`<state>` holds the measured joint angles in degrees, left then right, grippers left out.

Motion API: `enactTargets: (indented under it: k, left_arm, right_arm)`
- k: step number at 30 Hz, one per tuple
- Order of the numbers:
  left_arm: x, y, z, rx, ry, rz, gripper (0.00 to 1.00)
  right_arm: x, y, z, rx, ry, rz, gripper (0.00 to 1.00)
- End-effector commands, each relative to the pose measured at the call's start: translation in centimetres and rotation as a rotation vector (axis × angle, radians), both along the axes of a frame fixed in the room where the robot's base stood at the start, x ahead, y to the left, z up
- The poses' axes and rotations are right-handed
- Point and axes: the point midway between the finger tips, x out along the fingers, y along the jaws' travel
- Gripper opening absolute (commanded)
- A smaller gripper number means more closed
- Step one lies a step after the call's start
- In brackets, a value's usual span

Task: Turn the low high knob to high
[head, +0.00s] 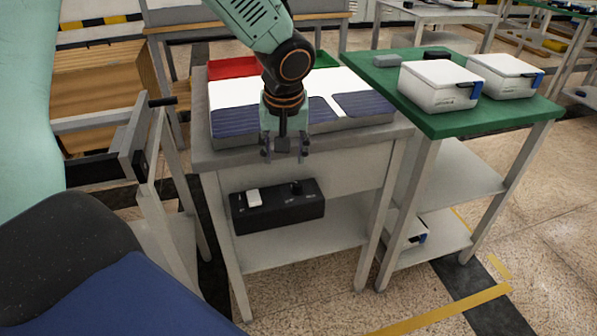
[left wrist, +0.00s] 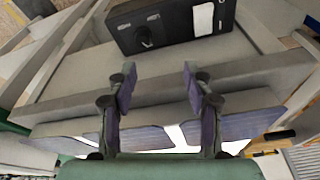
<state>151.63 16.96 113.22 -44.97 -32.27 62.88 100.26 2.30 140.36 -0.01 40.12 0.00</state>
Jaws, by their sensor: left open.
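A black control box (head: 254,212) is mounted on the front of the grey workbench, below its top. On it are a white rocker switch (head: 254,196) at left and a small black knob (head: 296,187) at right. In the left wrist view the knob (left wrist: 145,37) and the white switch (left wrist: 203,18) show near the top. The knob's pointer direction and labels are too small to read. My left gripper (head: 286,147) points down at the bench's front edge, above the box. Its fingers (left wrist: 159,79) are apart and empty, not touching the knob. My right gripper is out of view.
The bench top (head: 203,160) holds a red tray (head: 233,68), white sheets and dark blue pads. A green-topped table (head: 440,121) with two white boxes stands at right. Grey framing (head: 130,150) stands at left. The space before the control box looks clear.

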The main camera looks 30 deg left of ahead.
Motion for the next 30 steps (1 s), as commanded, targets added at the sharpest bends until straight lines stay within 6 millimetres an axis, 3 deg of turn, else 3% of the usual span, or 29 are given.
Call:
enactTargets:
  k: [9, 15, 22, 30]
  left_arm:
    - [1.6, -2.1, -0.7, 0.081, -0.031, 0.498, 0.51]
    - [2.2, -3.8, -1.7, 0.105, -0.079, 0.709, 0.51]
    - [2.3, -4.2, -2.8, 0.109, -0.096, 0.779, 0.51]
    - [2.5, -2.6, -6.7, 0.108, -0.094, 0.778, 0.51]
  right_arm:
    - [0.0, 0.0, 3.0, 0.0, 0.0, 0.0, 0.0]
    - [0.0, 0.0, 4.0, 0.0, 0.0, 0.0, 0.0]
    - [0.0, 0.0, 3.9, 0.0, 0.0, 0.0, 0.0]
    - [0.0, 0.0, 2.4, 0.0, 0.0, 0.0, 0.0]
